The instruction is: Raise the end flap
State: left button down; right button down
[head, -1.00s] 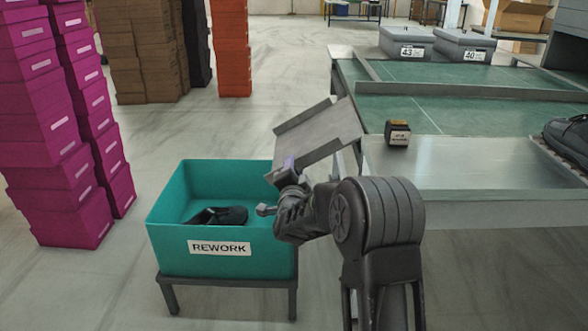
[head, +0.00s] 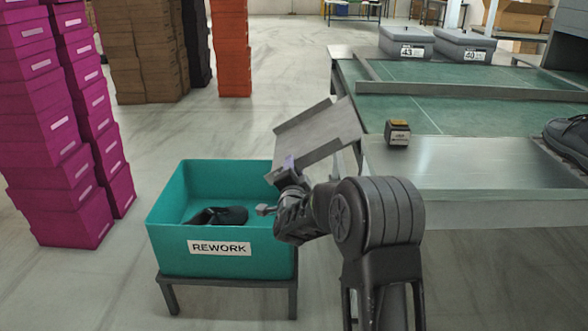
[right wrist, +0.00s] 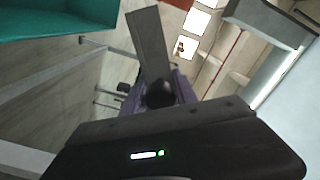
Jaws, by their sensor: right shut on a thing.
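The end flap (head: 322,137) is a grey metal plate with raised side lips at the left end of the green-topped line. It stands tilted, with its lower left corner towards me. My right gripper (head: 285,171) is at that lower corner, shut on a small purple part of the flap. In the right wrist view the purple part (right wrist: 184,84) shows just beyond the dark gripper body, with a grey strip (right wrist: 150,45) behind it. The fingertips are mostly hidden. My left gripper is in neither view.
A teal REWORK bin (head: 170,245) with a dark shoe (head: 232,215) stands on a low stand, left of my right arm. A small dark box (head: 398,133) sits on the line's edge. A shoe (head: 568,138) is at the far right. Magenta boxes (head: 70,170) are stacked at left.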

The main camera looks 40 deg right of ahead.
jog(key=shift+a+r, duration=0.1)
jog(key=shift+r, duration=0.1)
